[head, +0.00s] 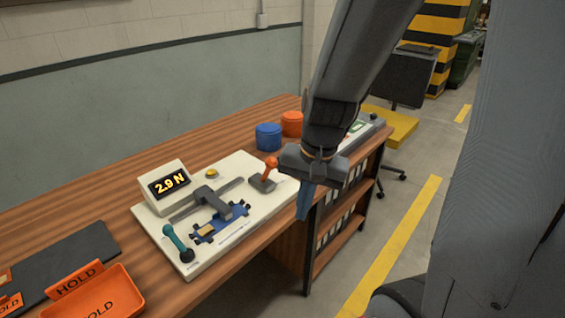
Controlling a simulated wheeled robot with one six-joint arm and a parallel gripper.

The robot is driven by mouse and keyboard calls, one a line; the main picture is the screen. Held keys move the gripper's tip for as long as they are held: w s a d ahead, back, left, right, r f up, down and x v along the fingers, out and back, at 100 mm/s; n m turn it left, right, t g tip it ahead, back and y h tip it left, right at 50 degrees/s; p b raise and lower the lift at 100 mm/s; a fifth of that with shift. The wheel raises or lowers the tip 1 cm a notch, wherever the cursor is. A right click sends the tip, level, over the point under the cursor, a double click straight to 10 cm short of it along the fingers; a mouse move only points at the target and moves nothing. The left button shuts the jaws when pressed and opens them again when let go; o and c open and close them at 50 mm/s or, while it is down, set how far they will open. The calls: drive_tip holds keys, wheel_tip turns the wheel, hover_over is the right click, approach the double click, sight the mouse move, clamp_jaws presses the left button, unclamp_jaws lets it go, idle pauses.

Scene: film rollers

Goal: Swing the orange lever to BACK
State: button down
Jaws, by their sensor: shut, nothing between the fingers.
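The orange lever (270,167) has an orange knob on a grey base, at the right back part of a cream test panel (228,247). The lever's knob stands up and leans slightly right. Any position labels beside it are too small to read or hidden. My gripper (303,205) is shut and empty, pointing down, to the right of the lever and apart from it in the picture. A teal lever (176,243) stands at the panel's front left.
The panel also carries a display (169,185) reading 2.9 N, a yellow button (211,173), and a blue fixture (222,222). Blue (268,136) and orange (292,123) round containers stand behind. An orange HOLD tray (105,297) is at front left. Wooden bench (75,215) is bare at left back.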

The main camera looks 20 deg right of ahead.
sight(268, 169)
drive_tip(key=w+d+r+m+t+y, duration=0.1)
drive_tip(key=w+d+r+m+t, duration=0.1)
drive_tip(key=w+m, duration=0.4)
drive_tip(key=w+d+r+m+t+y+p, duration=0.1)
drive_tip(key=w+d+r+m, duration=0.3)
drive_tip(key=m, duration=1.1)
drive_tip(key=shift+w+d+t+p, duration=0.3)
drive_tip(key=shift+w+d+t, duration=0.2)
drive_tip(key=shift+w+d, duration=0.45)
drive_tip(key=shift+w+a, duration=0.15)
drive_tip(key=shift+a, duration=0.05)
drive_tip(key=w+a+f, duration=0.5)
drive_tip(key=w+f, duration=0.2)
drive_tip(key=shift+a+f, duration=0.2)
drive_tip(key=shift+f, duration=0.15)
drive_tip(key=shift+w+r+p, duration=0.15)
drive_tip(key=shift+p, duration=0.15)
